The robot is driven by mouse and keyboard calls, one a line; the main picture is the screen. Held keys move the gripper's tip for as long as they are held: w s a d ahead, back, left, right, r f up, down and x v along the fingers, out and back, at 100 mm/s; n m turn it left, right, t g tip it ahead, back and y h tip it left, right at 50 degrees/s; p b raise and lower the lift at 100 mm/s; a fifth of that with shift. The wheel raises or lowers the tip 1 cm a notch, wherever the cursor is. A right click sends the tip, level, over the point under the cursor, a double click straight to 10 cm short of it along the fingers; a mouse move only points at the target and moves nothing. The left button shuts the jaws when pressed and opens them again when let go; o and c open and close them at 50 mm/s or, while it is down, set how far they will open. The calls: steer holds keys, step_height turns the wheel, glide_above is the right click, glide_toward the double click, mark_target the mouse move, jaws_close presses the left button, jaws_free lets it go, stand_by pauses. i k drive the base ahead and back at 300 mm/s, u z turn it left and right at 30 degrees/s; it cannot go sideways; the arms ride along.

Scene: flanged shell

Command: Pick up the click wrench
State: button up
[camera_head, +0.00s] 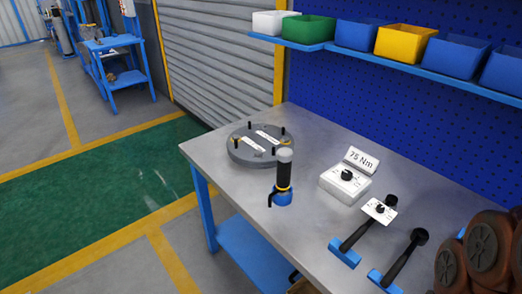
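Two black-handled tools lie on the grey workbench at its front right, each with a round dark end and a blue block at the other end. The left tool (357,234) has a white card with a small black dial (380,210) over it. The right tool (403,259) lies apart, nearer the bench's front. They look like wrenches; I cannot tell which is the click wrench. My gripper is not in view.
On the workbench (317,132), a grey round flanged shell (240,154) with upright pins lies at the back left. A white box with a dial (341,188) stands by a "75 Nm" sign (362,159). Coloured bins (404,42) line a shelf above. The bench's left edge is clear.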

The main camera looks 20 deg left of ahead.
mark_target(390, 203)
steer(key=z, duration=0.05)
steer(key=k, duration=1.2)
steer(key=u, duration=0.95)
steer(key=i, duration=1.4)
steer(key=z, duration=0.2)
